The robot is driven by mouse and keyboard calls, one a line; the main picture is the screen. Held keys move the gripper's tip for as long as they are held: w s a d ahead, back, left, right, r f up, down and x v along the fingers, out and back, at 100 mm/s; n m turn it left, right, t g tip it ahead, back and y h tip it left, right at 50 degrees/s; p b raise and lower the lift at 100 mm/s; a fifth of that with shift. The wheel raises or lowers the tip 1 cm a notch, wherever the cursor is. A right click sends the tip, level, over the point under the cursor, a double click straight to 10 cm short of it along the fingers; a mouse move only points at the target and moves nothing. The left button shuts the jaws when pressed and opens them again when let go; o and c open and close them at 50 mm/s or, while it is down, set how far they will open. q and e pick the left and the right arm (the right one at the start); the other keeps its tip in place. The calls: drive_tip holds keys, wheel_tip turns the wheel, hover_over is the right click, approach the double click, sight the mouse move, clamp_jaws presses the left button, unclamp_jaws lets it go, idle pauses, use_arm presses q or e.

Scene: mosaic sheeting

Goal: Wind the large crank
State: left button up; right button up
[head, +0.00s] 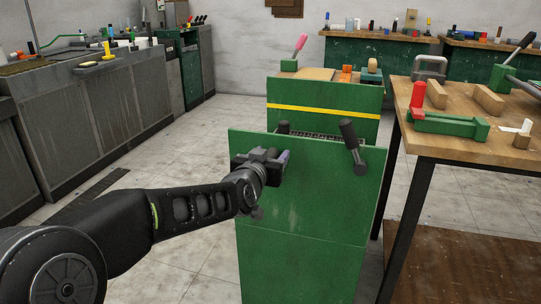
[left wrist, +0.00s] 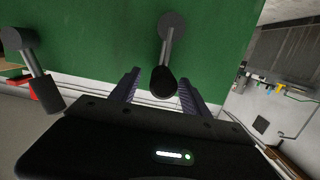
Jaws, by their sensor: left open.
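A green machine (head: 310,215) stands ahead with two dark cranks on its front panel. One crank (left wrist: 173,48) is in the middle of the left wrist view; its black handle (left wrist: 163,82) shows between my left gripper's fingers (left wrist: 159,77). In the head view that crank is mostly hidden by my gripper, with a dark round part (head: 257,213) below the wrist. The other crank (head: 350,145) is on the panel's right, handle up; it also shows in the left wrist view (left wrist: 32,70). My left gripper (head: 279,157) is open at the panel. Contact with the handle cannot be told.
A wooden workbench (head: 450,155) with a green and red vice-like tool (head: 440,118) stands close on the right. Grey cabinets (head: 100,100) line the left. Another green unit with a yellow stripe (head: 325,109) is behind the panel. The floor (head: 185,180) left of the machine is mostly clear.

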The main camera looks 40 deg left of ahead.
use_arm(q)
drive_tip(key=shift+s, duration=0.1)
drive_tip(key=p+v, duration=0.1)
drive_tip(key=v, duration=0.6)
drive_tip(key=shift+s+d, duration=0.15)
drive_tip(key=shift+s, duration=0.1)
drive_tip(key=shift+r, duration=0.1)
idle(0.3)
